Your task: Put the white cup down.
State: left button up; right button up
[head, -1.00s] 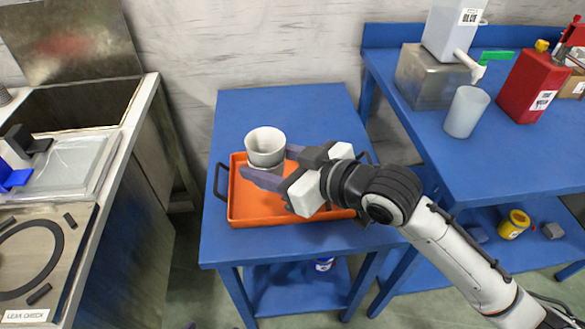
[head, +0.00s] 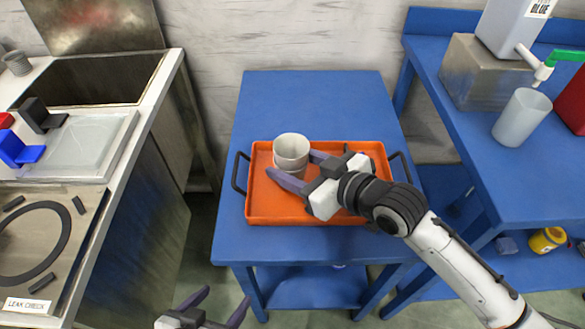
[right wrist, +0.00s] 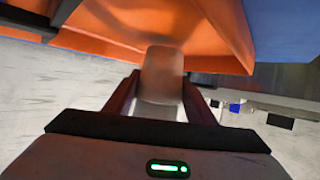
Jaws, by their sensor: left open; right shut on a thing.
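A white cup (head: 291,147) is upright over the left part of an orange tray (head: 262,214), which lies on a blue table. My right gripper (head: 291,166) is shut on the cup, one finger on each side of its lower part. The fingers hide part of the cup, and I cannot tell whether its base touches the tray floor. In the right wrist view the cup (right wrist: 162,75) sits between the fingers, with the orange tray (right wrist: 225,30) beyond it. My left gripper (head: 226,297) is open and empty at the bottom, in front of the blue table.
The tray's right half is partly covered by my right arm. The blue table (head: 310,95) is bare behind the tray. A right-hand bench holds a translucent cup (head: 522,117) under a dispenser tap (head: 540,68). A counter with a sink (head: 95,80) stands at the left.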

jog(key=shift+f, duration=0.55)
jog(key=shift+f, duration=0.15)
jog(key=o, duration=1)
jog(key=p+v, duration=0.1)
jog(key=v, duration=1.1)
